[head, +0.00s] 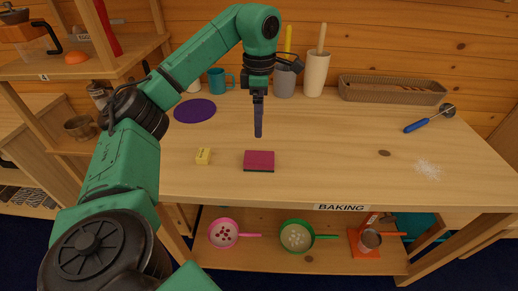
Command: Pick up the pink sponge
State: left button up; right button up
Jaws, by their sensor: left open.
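The pink sponge (259,159) lies flat on the wooden table, near its front edge and left of the middle. It is a deep pink block with a dark lower side. My left gripper (258,134) points down just above and behind the sponge in the picture, apart from it. Its fingers line up one behind the other from here; it is open and holds nothing. My right gripper does not show.
A small yellow block (203,156) lies left of the sponge. A purple disc (195,111), teal mug (217,82), tall cups (316,74) and a wicker tray (391,91) stand farther back. A blue-handled tool (416,126) and white powder (428,169) lie right. The table's middle is clear.

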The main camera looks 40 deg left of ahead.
pick_arm(q)
jog(key=b, duration=0.2)
send_over(261, 157)
notch_tip(261, 157, down, 5)
jog(key=shift+a+r, duration=0.1)
jog(key=f+p, duration=0.1)
jog(key=f, duration=0.7)
jog(key=shift+d+f, duration=0.15)
jog(key=shift+d, duration=0.05)
jog(key=shift+f, duration=0.35)
jog(key=c, duration=1.2)
jog(key=shift+c, duration=0.2)
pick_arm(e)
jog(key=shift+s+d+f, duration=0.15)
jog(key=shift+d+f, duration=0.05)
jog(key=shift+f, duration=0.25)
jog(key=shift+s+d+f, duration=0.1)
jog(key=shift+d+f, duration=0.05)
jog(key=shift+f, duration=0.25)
